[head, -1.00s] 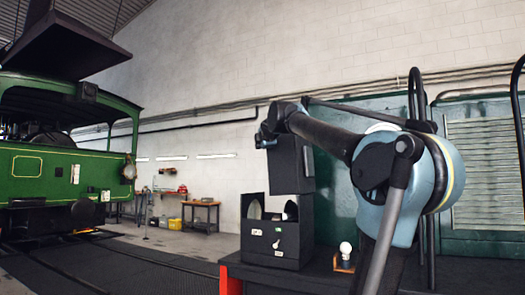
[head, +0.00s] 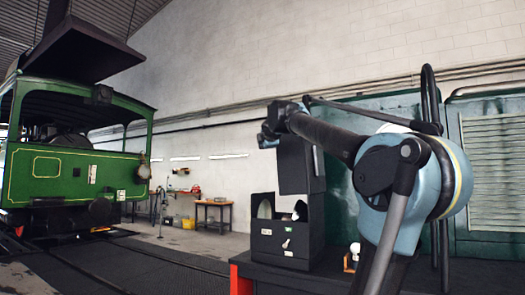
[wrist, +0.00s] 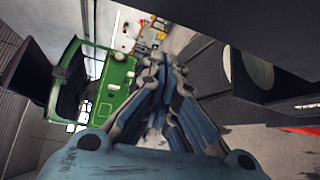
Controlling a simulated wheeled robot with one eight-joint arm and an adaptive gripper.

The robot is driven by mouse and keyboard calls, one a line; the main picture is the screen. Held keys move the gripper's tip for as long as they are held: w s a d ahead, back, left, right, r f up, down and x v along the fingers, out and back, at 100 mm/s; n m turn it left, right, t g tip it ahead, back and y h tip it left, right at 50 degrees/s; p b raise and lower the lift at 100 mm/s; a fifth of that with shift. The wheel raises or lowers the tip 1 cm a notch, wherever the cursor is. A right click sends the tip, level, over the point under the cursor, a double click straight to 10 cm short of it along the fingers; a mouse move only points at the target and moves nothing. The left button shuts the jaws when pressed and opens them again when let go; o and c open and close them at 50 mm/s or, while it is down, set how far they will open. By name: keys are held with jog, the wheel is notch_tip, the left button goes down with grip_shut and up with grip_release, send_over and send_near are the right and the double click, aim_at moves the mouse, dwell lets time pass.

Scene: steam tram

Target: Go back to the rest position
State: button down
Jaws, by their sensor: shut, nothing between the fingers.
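My gripper (wrist: 165,78) shows in the wrist view with its blue-grey fingers together and nothing held. In the head view the gripper end (head: 268,137) is small and partly hidden at the far end of my outstretched arm.
The housing stands on a dark, red-edged surface (head: 242,278). A white bulb on an orange holder (head: 351,258) is right of it. A green steam tram (head: 75,180) is at left, a workbench (head: 213,207) at the back. Open floor (head: 165,258) lies between.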

jog(key=s, duration=0.6)
jog(key=shift+s+d+r, duration=0.15)
jog(key=shift+s+r, duration=0.05)
jog(key=shift+s, duration=0.05)
jog(key=s+d+f+m+g+h, duration=0.1)
jog(key=s+d+f+m+g, duration=0.2)
jog(key=f, duration=0.9)
jog(key=s+d+f+m+g+h, duration=0.2)
jog(key=s+d+f+m, duration=0.25)
jog(key=f, duration=0.75)
jog(key=s+d+f+m+g+h, duration=0.1)
jog(key=s+d+f+m+g, duration=0.3)
jog(key=f, duration=0.8)
jog(key=s+a+f+m+g+y, duration=0.1)
jog(key=s+f+m, duration=0.2)
jog(key=s+f, duration=0.3)
jog(key=s+a+f+m+g+y, duration=0.1)
jog(key=s+f, duration=0.6)
jog(key=f, duration=0.7)
jog(key=s+a+f+m+g+y, duration=0.1)
jog(key=s+f+m, duration=0.4)
jog(key=f, duration=0.5)
jog(key=shift+s+a+f+g, duration=0.25)
jog(key=shift+s+a+g, duration=0.45)
jog(key=shift+s+g, duration=0.4)
